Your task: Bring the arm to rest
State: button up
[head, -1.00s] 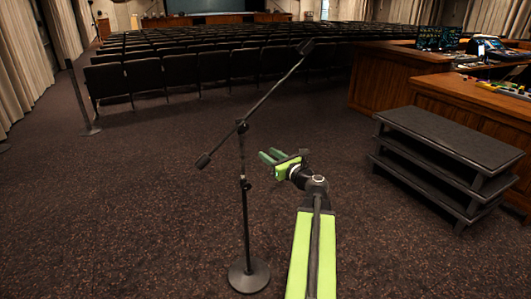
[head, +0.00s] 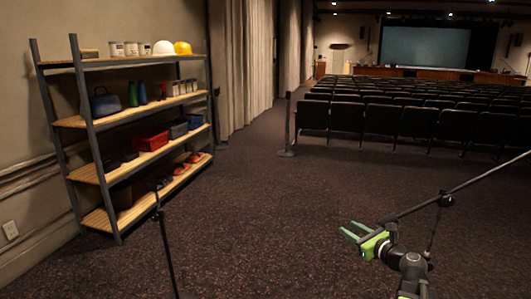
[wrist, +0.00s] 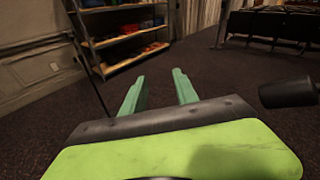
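My gripper (head: 352,233) is at the lower right of the head view, held out above the carpet with its green fingers pointing left. In the wrist view the two fingers (wrist: 160,88) stand apart with nothing between them, so it is open and empty. The arm behind it is cut off by the bottom edge of the head view.
A microphone stand (head: 445,200) has its boom passing close by my gripper. Another thin stand (head: 165,240) stands at the lower left. A loaded shelf rack (head: 85,125) lines the left wall. Seat rows (head: 400,120) fill the back right. Carpet between is clear.

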jog(key=a+f+n+g+y, duration=0.1)
jog(key=a+f+n+g, duration=0.15)
jog(key=a, duration=0.55)
jog(key=a+f+n+g+y, duration=0.1)
jog(key=a+f+n+g, duration=0.2)
jog(key=a, duration=0.4)
jog(key=s+a+f+n+g+h, duration=0.1)
jog(key=s+a+f+n+g, duration=0.1)
jog(key=s+a+f+n, duration=0.3)
jog(key=s+a+f+n+g, duration=0.2)
jog(key=a+f+n+g, duration=0.15)
jog(key=a+n, duration=0.35)
jog(key=s+d+f+n+g+h, duration=0.4)
jog(key=s+d+f+n+h, duration=0.25)
jog(key=s+d+n, duration=0.45)
notch_tip(320, 180, up, 17)
jog(key=a+n+p, duration=0.1)
jog(key=p, duration=1.5)
jog(key=shift+w+a+f, duration=0.15)
jog(key=shift+w+a, duration=0.15)
jog(key=shift+w, duration=0.15)
jog(key=shift+h, duration=0.25)
